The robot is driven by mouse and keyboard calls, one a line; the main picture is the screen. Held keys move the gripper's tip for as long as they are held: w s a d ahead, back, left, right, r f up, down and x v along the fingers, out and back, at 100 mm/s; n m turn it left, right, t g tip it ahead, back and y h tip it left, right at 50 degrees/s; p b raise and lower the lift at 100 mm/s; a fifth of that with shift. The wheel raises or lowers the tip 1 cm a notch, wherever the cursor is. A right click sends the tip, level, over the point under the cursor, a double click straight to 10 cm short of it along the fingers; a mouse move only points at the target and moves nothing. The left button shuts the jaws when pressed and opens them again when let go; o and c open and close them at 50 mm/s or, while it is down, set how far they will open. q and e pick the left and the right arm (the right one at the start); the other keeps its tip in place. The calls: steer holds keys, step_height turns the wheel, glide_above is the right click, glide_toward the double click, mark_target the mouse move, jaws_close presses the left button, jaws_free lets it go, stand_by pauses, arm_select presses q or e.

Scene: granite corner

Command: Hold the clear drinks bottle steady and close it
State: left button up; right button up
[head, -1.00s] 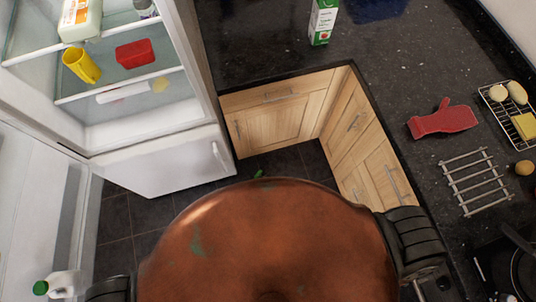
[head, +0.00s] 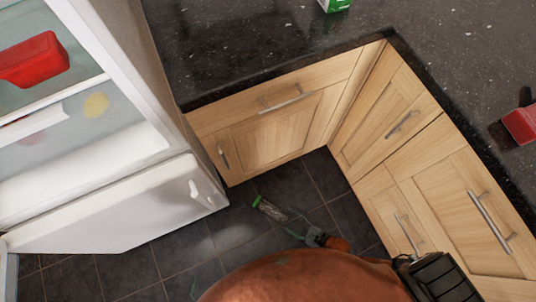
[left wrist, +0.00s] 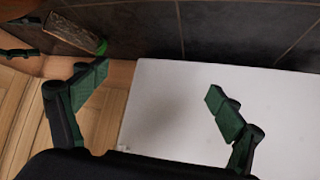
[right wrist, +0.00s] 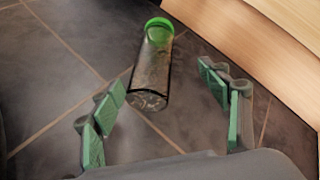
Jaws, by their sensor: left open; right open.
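The clear drinks bottle (head: 270,209) has a green top and appears to lie on the dark floor tiles. In the right wrist view the bottle (right wrist: 152,75) lies just beyond the open fingers of my right gripper (right wrist: 160,80), its green end away from me. My right gripper also shows near the bottle's lower end in the head view (head: 299,227). My left gripper (left wrist: 157,82) is open and empty, over a white surface. The left wrist view shows the bottle (left wrist: 76,33) at its upper left. I cannot tell whether the green top is fully closed.
The open white fridge (head: 120,205) stands at the left. Wooden cabinets (head: 275,135) under a dark granite counter (head: 235,45) close off the back and right. Floor tiles (head: 325,175) around the bottle are clear.

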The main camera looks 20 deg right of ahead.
mark_target(286, 219)
steer(key=f+m+b, duration=0.1)
steer(key=w+a+f+m+b, duration=0.1)
steer(key=f+m+b, duration=0.2)
steer(key=shift+w+a+f+t+y, duration=0.2)
steer(key=shift+w+a+t+y, duration=0.1)
steer(key=shift+w+a+f+m+b, duration=0.15)
steer(key=shift+w+f+m+b, duration=0.2)
steer(key=shift+m+b, duration=0.4)
steer(key=shift+w+r, duration=0.1)
steer(key=shift+w, duration=0.1)
arm_select(q)
steer(key=s+n, duration=0.1)
steer(key=d+f+n, duration=0.1)
steer(key=shift+s+d+n+t, duration=0.3)
steer(key=shift+s, duration=0.1)
arm_select(e)
steer(key=shift+w+r, duration=0.1)
steer(key=shift+x, duration=1.35)
arm_select(q)
steer(key=shift+w+a+f, duration=0.1)
steer(key=shift+w+a, duration=0.05)
steer(key=shift+w, duration=0.25)
arm_select(e)
steer(key=shift+a, duration=0.1)
